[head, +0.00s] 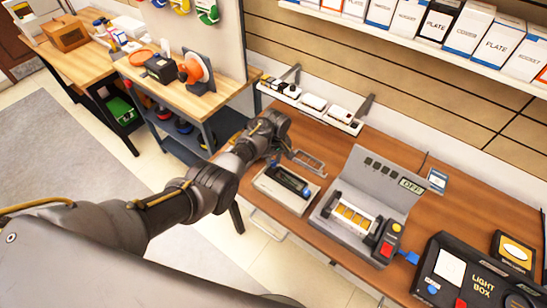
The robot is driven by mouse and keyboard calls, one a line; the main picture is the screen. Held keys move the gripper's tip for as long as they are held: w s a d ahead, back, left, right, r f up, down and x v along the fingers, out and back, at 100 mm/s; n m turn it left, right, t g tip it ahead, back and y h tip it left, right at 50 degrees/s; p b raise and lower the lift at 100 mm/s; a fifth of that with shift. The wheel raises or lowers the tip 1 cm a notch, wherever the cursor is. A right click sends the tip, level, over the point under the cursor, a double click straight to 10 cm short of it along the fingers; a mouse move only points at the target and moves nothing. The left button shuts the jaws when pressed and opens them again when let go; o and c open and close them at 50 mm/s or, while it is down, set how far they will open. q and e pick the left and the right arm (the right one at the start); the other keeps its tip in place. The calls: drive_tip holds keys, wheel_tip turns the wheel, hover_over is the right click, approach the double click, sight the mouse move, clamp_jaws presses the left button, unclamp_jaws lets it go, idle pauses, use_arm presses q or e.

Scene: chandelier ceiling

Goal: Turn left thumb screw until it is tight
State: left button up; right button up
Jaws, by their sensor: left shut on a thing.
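My left arm reaches in from the left over the wooden bench. A thin metal frame (308,161) stands just right of the gripper, behind the device. My right gripper is not in view.
A grey machine (376,184) marked OFF, with a yellow striped roll (354,218), stands right of the pale device. A black light box (468,272) is at the bottom right. A white rail (312,107) runs along the back wall. A shelf of boxes hangs above.

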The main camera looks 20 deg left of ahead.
use_arm(q)
drive_tip(key=m+p, duration=0.1)
drive_tip(key=m, duration=0.4)
drive_tip(key=shift+r+m, duration=0.1)
drive_tip(key=shift+m, duration=0.2)
drive_tip(key=m, duration=0.3)
drive_tip(key=shift+m+p, duration=0.3)
drive_tip(key=shift+p, duration=0.05)
drive_tip(key=m, duration=0.3)
drive_tip(key=shift+m, duration=0.3)
drive_tip(key=m, duration=0.6)
drive_tip(key=shift+s+t, duration=0.1)
drive_tip(key=shift+t, duration=0.2)
drive_tip(key=m, duration=0.3)
drive_tip(key=shift+a+m, duration=0.1)
drive_tip(key=shift+m, duration=0.3)
drive_tip(key=shift+m+b, duration=0.5)
drive_tip(key=shift+m, duration=0.8)
drive_tip(key=shift+m, duration=0.3)
drive_tip(key=o, duration=1)
